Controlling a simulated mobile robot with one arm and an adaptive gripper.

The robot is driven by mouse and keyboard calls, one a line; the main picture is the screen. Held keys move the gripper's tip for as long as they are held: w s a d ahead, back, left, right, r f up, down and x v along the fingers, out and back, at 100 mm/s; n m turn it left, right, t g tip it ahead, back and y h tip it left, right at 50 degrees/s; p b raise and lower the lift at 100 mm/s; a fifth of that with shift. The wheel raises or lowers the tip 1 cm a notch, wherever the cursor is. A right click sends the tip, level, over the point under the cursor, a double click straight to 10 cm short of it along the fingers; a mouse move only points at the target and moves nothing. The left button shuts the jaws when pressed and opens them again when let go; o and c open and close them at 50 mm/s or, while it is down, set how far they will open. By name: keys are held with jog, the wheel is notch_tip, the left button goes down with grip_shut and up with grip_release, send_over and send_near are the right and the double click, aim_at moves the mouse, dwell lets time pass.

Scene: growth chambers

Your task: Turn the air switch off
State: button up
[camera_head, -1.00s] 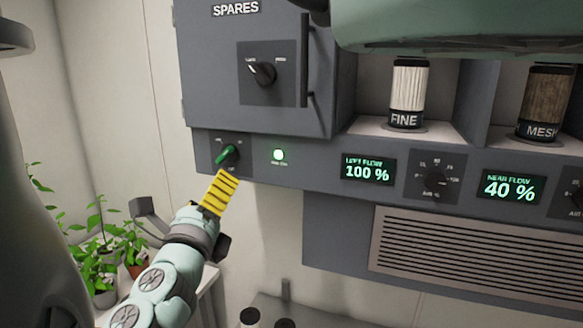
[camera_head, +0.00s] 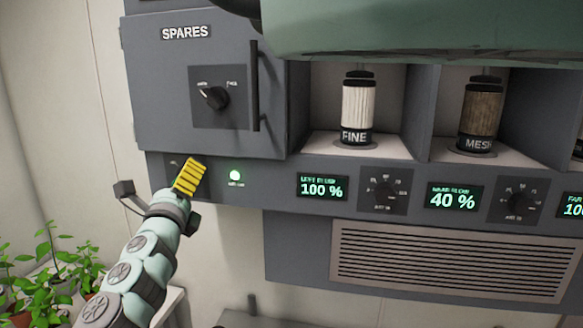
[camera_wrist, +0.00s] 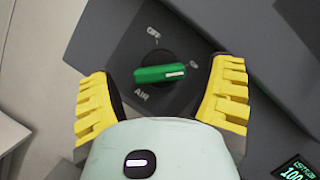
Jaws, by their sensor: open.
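The air switch is a green knob (camera_wrist: 160,73) on a dark plate marked OFF, ON and AIR in the wrist view. Its white mark points right, toward ON. My gripper (camera_wrist: 162,100) is open, with one yellow finger on each side of the knob and a visible gap to it. In the head view my gripper (camera_head: 190,177) is in front of the switch plate (camera_head: 172,168) and hides the knob. I cannot tell how far the fingertips are from the panel.
A lit green lamp (camera_head: 235,176) is just right of the switch. The SPARES door (camera_head: 160,100) with its latch knob (camera_head: 214,98) and handle (camera_head: 254,85) is above. Flow displays (camera_head: 322,188) and dials (camera_head: 384,192) are further right. Plants (camera_head: 45,270) stand at lower left.

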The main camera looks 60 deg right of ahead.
jog(key=shift+w+d+r, duration=0.1)
jog(key=shift+d, duration=0.25)
jog(key=shift+c, duration=0.3)
jog(key=shift+a, duration=0.1)
jog(key=c, duration=1.1)
jog(key=shift+c, duration=0.2)
